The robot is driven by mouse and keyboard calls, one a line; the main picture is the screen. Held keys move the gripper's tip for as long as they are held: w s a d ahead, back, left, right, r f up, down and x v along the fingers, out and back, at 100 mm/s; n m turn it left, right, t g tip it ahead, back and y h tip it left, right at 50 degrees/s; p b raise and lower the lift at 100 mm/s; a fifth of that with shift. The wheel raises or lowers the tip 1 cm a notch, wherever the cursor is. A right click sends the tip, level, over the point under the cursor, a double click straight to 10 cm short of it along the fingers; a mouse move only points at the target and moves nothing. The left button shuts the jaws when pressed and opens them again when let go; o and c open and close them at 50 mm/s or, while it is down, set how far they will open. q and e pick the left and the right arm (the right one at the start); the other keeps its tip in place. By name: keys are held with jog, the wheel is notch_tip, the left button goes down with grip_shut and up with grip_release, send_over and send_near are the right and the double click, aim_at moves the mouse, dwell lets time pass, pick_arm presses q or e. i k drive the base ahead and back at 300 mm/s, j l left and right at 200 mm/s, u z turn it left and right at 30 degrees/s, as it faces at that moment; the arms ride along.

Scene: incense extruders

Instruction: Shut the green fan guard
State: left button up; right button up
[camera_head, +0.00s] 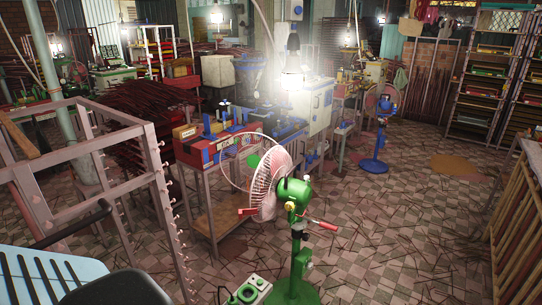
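The green fan (295,192) stands on the floor a little right of the middle, with a green motor housing, pole and round base. Its pale pink wire cage (268,188) faces left. A thin round wire guard (236,150) with a green centre badge (254,161) shows just left of and behind the cage. It appears swung away from the cage; the hinge side is hard to make out. A red handle (326,225) sticks out right of the pole, and a red piece (247,211) sits at the cage's lower left. Neither of my grippers is in view.
A workbench (205,170) with red and blue machines stands behind the fan. A metal frame rack (150,150) fills the left. A blue fan (380,135) stands at the back right. A small switch box (250,290) lies at the fan's base. Stick-strewn tiled floor is open to the right.

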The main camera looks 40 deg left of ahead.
aim_at(252, 161)
jog(key=i, duration=1.4)
jog(key=i+u, duration=0.1)
jog(key=i, duration=0.6)
jog(key=i+l+u, duration=0.1)
jog(key=i, duration=0.65)
jog(key=i+u, duration=0.45)
jog(key=i+l+u, duration=0.3)
jog(key=i+u, duration=0.15)
jog(key=i, duration=0.15)
jog(key=i+u, duration=0.2)
jog(key=u, duration=0.25)
jog(key=i+l+u, duration=0.1)
jog(key=u, duration=0.35)
jog(key=i+l+u, duration=0.2)
jog(key=u, duration=0.25)
jog(key=i+l+u, duration=0.1)
jog(key=u, duration=0.35)
jog(key=i+l+u, duration=0.15)
jog(key=u, duration=0.3)
jog(key=i+l+u, duration=0.2)
jog(key=u, duration=0.2)
jog(key=i+l+u, duration=0.2)
jog(key=u, duration=0.2)
jog(key=i+l+u, duration=0.1)
jog(key=l+u, duration=0.3)
